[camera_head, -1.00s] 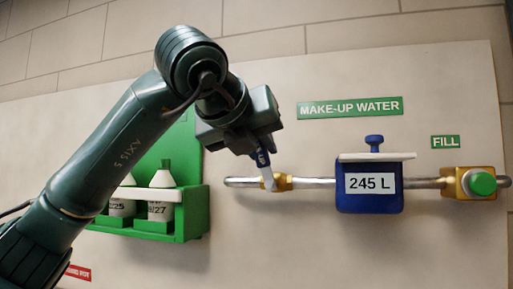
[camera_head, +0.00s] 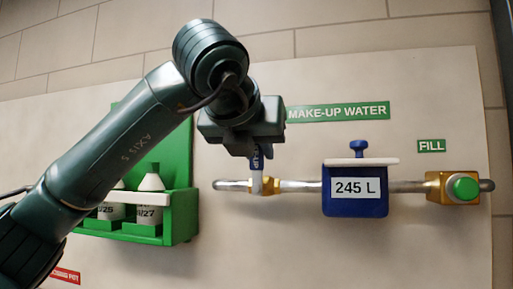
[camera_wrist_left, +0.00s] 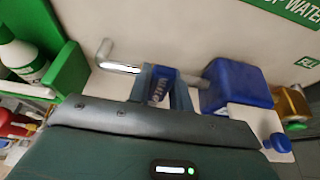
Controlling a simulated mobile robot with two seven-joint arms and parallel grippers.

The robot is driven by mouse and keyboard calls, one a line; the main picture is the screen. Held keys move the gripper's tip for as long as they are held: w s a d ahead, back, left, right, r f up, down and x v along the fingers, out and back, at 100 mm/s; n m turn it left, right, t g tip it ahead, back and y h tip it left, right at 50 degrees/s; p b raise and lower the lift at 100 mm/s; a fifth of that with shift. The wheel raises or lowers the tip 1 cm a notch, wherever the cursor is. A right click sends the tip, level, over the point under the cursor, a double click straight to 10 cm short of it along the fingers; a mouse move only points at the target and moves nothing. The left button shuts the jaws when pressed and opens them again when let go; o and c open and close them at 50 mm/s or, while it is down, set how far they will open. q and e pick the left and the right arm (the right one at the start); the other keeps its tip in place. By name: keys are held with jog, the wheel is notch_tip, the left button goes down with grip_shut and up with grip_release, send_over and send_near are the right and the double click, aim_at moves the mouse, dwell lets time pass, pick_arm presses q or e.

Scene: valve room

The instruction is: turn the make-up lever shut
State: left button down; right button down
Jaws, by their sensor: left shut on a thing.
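The make-up lever (camera_head: 256,164) has a blue grip with white lettering. It stands nearly upright from the brass valve (camera_head: 270,186) on the pipe, roughly square to the pipe. My left gripper (camera_head: 254,150) is above the valve and shut on the lever's blue grip. In the left wrist view the lever (camera_wrist_left: 157,91) sits between the two fingers. The fingers hide part of the lever, and the valve below it is mostly hidden there. My right gripper is not in view.
The green MAKE-UP WATER sign (camera_head: 338,112) is right of the gripper. A blue 245 L meter (camera_head: 355,205) and a brass fitting with a green button (camera_head: 462,187) sit farther right on the pipe. A green rack (camera_head: 183,215) with white bottles is at left.

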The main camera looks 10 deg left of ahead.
pick_arm(q)
jog(key=c, duration=1.3)
grip_release()
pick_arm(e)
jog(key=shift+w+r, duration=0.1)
pick_arm(q)
jog(key=shift+o, duration=0.2)
jog(key=shift+s, duration=0.2)
jog(key=b+v, duration=0.3)
jog(key=v, duration=0.9)
jog(key=shift+s+r, duration=0.25)
jog(key=shift+s, duration=0.1)
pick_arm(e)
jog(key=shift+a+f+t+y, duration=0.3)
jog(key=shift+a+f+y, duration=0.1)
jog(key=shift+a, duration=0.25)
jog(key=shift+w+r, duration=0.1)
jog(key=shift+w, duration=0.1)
